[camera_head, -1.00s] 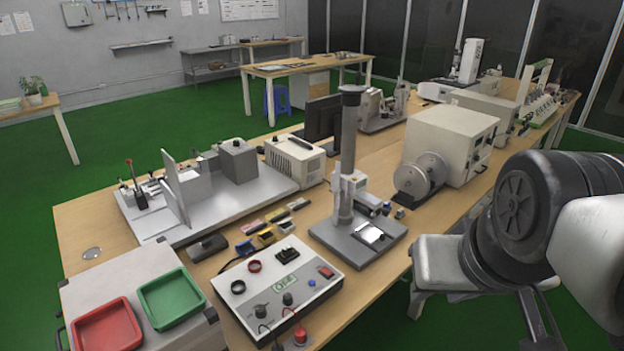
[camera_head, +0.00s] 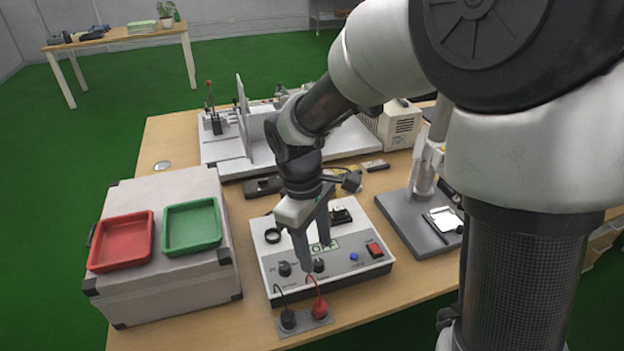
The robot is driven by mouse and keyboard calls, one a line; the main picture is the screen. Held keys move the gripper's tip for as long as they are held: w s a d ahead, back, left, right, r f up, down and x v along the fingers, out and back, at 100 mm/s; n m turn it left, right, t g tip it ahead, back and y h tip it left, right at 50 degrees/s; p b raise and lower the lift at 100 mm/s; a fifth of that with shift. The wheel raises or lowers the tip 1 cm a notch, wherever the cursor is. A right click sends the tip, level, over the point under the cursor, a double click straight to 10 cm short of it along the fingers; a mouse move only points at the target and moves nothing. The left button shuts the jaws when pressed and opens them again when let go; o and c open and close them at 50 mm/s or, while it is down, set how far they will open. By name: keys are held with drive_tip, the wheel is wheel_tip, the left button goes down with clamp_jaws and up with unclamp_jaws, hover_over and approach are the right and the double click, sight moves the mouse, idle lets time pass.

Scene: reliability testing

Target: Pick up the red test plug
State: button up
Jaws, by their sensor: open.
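The red test plug (camera_head: 320,309) stands on a small grey plate (camera_head: 304,325) at the front edge of the table, with a red lead running up to the white test box (camera_head: 374,267). A black plug (camera_head: 288,319) with a black lead stands just left of it on the same plate. My gripper (camera_head: 317,257) is open and empty, pointing down over the front part of the test box. It is above and behind the red plug, apart from it. My gripper hides part of the box's panel.
A grey case (camera_head: 160,272) with a red tray (camera_head: 122,242) and a green tray (camera_head: 192,226) stands to the left. A grey stand base (camera_head: 412,222) is on the right, and a metal fixture lies behind. Bare table lies right of the plugs.

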drive_tip(key=b, duration=0.2)
hover_over(319, 302)
drive_tip(key=shift+n, duration=0.4)
drive_tip(key=f, duration=1.3)
drive_tip(key=shift+w+a+f, duration=0.25)
drive_tip(key=shift+s+d+f+b, duration=0.15)
drive_tip(key=shift+f+b, duration=0.15)
drive_tip(key=shift+f, duration=1.15)
drive_tip(key=shift+s+d+f+b, duration=0.1)
drive_tip(key=shift+f+b, duration=0.2)
drive_tip(key=shift+f, duration=1.1)
drive_tip(key=c, duration=1.2)
